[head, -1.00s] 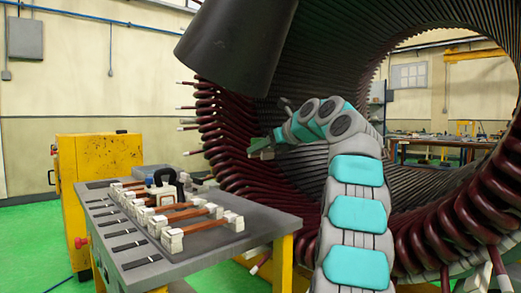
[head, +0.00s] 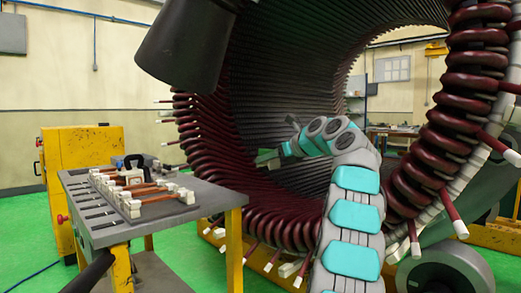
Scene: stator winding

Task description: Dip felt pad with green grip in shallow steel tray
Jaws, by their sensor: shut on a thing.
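My arm reaches forward in front of the open bore of the stator. My gripper (head: 277,156) is at its far end, small and seen from behind, shut on a small dark-green thing (head: 265,157). This looks like the green grip of the felt pad; the pad itself cannot be made out. The held thing is right of the work table and apart from it, seen against the stator's coils. I cannot make out the shallow steel tray in this view.
A grey work table (head: 158,222) with yellow legs stands at left, bearing white-ended brown bars (head: 155,194) and a black-handled item (head: 132,166). A yellow cabinet (head: 85,147) stands behind it. The stator's maroon coils (head: 470,85) fill the right. Green floor is open at left.

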